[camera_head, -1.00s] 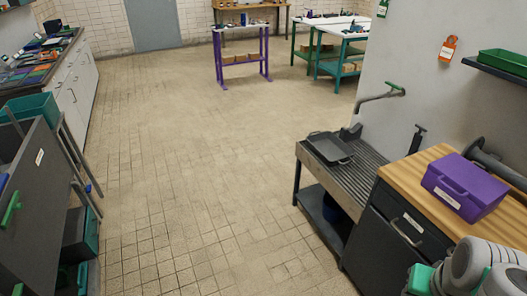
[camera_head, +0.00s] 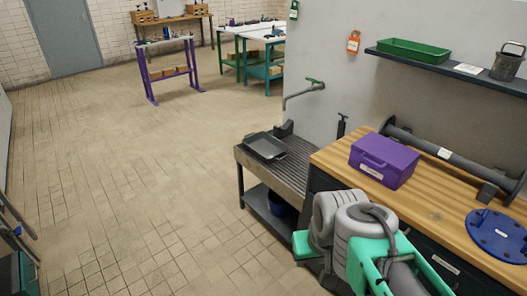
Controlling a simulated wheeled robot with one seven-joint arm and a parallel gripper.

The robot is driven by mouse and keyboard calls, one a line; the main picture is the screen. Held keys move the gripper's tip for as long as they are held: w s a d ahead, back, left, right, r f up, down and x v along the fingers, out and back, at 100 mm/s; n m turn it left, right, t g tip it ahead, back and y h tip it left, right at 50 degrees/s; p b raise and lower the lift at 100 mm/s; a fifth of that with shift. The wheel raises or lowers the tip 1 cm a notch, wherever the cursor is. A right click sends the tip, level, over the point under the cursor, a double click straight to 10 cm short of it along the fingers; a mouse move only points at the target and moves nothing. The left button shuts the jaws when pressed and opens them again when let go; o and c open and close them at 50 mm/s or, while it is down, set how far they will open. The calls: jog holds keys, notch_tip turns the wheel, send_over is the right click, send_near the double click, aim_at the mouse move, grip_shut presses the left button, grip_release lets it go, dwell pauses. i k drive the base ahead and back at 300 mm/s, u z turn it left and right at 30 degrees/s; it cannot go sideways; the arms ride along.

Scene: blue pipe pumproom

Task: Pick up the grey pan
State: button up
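The grey pan (camera_head: 266,147) is a dark, shallow, rectangular pan. It lies on the left part of the slatted metal bench (camera_head: 291,173), against the wall side of the room. My arm shows at the lower right, in front of the wooden worktop. My gripper's fingertips cannot be made out, so I cannot tell whether it is open or shut. The arm is well apart from the pan, to its lower right.
A purple box (camera_head: 384,160), a grey flanged pipe (camera_head: 452,158) and a blue disc (camera_head: 497,235) are on the wooden worktop (camera_head: 433,199). A green tray (camera_head: 414,49) sits on the wall shelf. A tap (camera_head: 303,92) juts out above the bench.

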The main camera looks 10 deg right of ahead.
aim_at(266, 147)
jog(key=u, duration=0.45)
jog(key=i, duration=0.8)
jog(key=u, duration=0.5)
jog(key=i, duration=1.5)
jog(key=z, duration=0.45)
